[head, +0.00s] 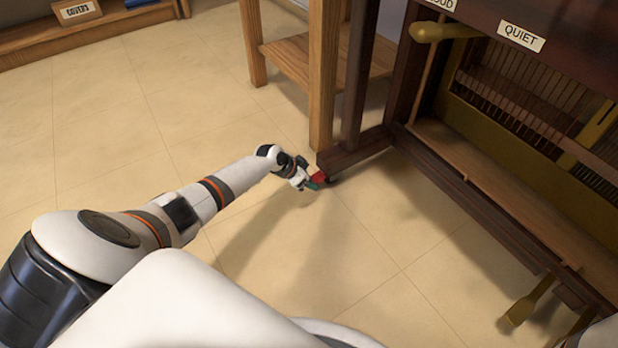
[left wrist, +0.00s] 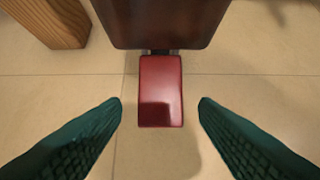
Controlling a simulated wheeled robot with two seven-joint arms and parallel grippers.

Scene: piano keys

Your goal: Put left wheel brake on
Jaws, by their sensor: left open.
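The left wheel brake is a red lever (left wrist: 160,85) that sticks out from under the dark wooden foot of the piano (left wrist: 160,22). In the head view the red lever (head: 318,177) shows at the near left corner of the piano frame. My left gripper (left wrist: 160,104) is open, with one green finger on each side of the lever's outer end. A gap of floor shows between each finger and the lever. In the head view my left gripper (head: 309,184) is low, close to the floor at the piano's foot. The wheel is mostly hidden. My right gripper is not in view.
A wooden table leg (head: 322,75) stands just behind the piano's foot. Brass pedals (head: 527,303) stick out at lower right. A shelf with a box labelled COVERS (head: 77,11) is at upper left. The tiled floor on the left is clear.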

